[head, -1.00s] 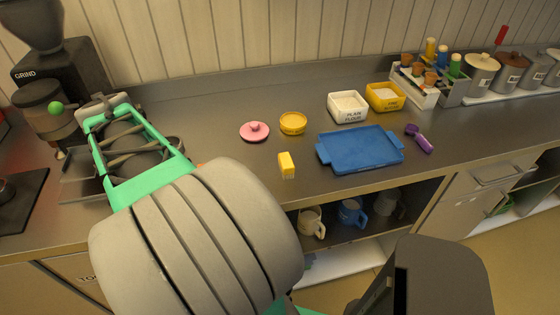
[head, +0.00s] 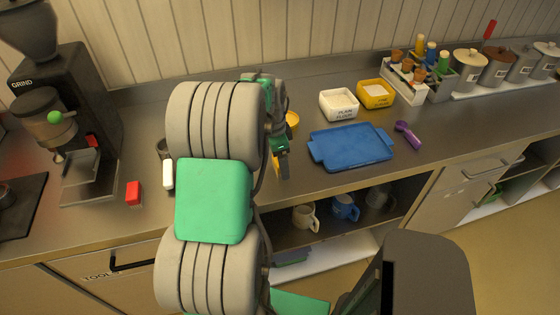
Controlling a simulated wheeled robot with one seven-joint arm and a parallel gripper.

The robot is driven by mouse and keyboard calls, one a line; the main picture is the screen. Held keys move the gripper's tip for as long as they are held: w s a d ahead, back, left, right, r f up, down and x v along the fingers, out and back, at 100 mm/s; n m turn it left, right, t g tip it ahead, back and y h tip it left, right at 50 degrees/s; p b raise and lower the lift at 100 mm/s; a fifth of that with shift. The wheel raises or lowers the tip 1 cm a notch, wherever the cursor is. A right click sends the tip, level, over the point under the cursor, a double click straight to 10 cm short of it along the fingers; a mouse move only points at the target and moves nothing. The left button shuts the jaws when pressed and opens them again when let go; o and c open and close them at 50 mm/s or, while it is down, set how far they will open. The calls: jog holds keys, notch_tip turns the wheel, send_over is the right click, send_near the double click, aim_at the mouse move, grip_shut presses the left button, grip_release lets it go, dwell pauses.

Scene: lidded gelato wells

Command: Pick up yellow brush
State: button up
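The yellow brush (head: 275,165) is a small block on the counter, left of the blue tray. Only a sliver of it shows in the head view, beside my gripper's fingers. My gripper (head: 281,168) points down at the brush's place, with its dark fingertips right against or around it. My own arm hides most of the gripper from this side. I cannot tell whether the fingers are closed on the brush or whether it touches the counter.
The blue tray (head: 350,147) lies just right of my gripper. A yellow bowl (head: 292,121), partly hidden, a white flour tub (head: 338,104) and a yellow tub (head: 375,94) stand behind. A red block (head: 133,192) and a white block (head: 168,174) are at left; a purple scoop (head: 407,135) is right.

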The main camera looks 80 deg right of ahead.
jog(key=shift+f, duration=0.3)
jog(key=c, duration=1.5)
jog(key=shift+o, duration=0.2)
jog(key=shift+r, duration=0.15)
jog(key=shift+r, duration=0.25)
notch_tip(320, 180, up, 3)
jog(key=shift+f+b, duration=0.2)
jog(key=shift+b, duration=0.15)
jog(key=s+a+r+b, duration=0.3)
jog(key=s+a+r, duration=0.4)
jog(key=a, duration=0.5)
notch_tip(320, 180, up, 3)
jog(key=shift+f, duration=0.15)
